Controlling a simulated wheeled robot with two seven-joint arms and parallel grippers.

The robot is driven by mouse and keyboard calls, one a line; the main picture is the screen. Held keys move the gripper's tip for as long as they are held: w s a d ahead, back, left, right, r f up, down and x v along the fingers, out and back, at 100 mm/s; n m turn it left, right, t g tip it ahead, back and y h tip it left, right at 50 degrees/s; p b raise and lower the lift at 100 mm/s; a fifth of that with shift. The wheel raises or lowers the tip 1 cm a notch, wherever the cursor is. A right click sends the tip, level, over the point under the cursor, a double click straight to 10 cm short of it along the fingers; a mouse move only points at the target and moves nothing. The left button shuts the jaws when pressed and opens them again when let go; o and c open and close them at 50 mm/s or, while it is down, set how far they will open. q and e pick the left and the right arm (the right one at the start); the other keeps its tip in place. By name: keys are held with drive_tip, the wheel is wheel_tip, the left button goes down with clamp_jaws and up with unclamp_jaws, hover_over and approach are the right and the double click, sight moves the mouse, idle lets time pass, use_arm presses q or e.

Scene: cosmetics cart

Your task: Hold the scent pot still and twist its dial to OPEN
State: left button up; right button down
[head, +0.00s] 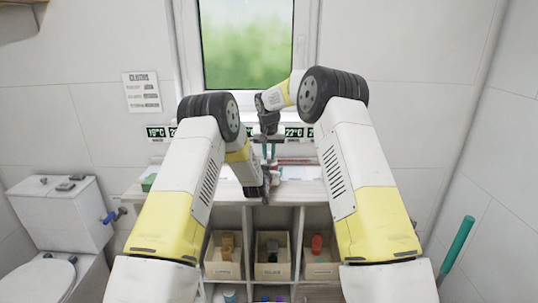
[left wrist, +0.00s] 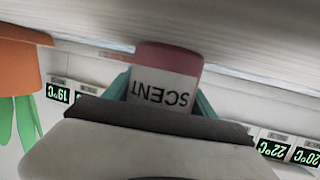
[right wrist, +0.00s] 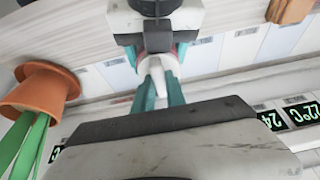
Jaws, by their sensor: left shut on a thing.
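The scent pot (left wrist: 163,88) shows in the left wrist view, with a pink-red edge and a white SCENT label that reads upside down. My left gripper (head: 266,184) is shut on it, with a teal finger on each side. In the right wrist view, a white dial piece (right wrist: 158,72) stands on the pot between the teal fingers of my right gripper (right wrist: 158,92). Those fingers stand close beside the piece; whether they press on it is unclear. My left gripper's dark body hides most of the pot there. The dial's markings cannot be read.
A terracotta pot (right wrist: 42,88) with green leaves stands near my grippers. Temperature displays (head: 293,132) line the wall behind the cart top. Bins (head: 224,270) with small items sit in the cart's compartments below. A toilet (head: 65,215) is at the left.

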drive_tip(key=shift+n, duration=0.3)
drive_tip(key=n+y, duration=0.1)
drive_tip(key=n, duration=0.2)
drive_tip(key=shift+d+y, duration=0.15)
drive_tip(key=shift+y, duration=0.15)
drive_tip(key=n+g+y, duration=0.1)
drive_tip(key=n, duration=0.4)
drive_tip(key=shift+w+d, duration=0.1)
drive_tip(key=shift+w, duration=0.05)
drive_tip(key=n+g+y, duration=0.1)
drive_tip(key=n, duration=0.4)
drive_tip(key=shift+w+g+y, duration=0.15)
drive_tip(key=shift+g+y, duration=0.25)
drive_tip(key=shift+w+d+n+g, duration=0.15)
drive_tip(key=shift+n+g, duration=0.35)
drive_tip(key=shift+n, duration=1.5)
drive_tip(key=c, duration=1.4)
unclamp_jaws()
drive_tip(key=shift+o, duration=0.2)
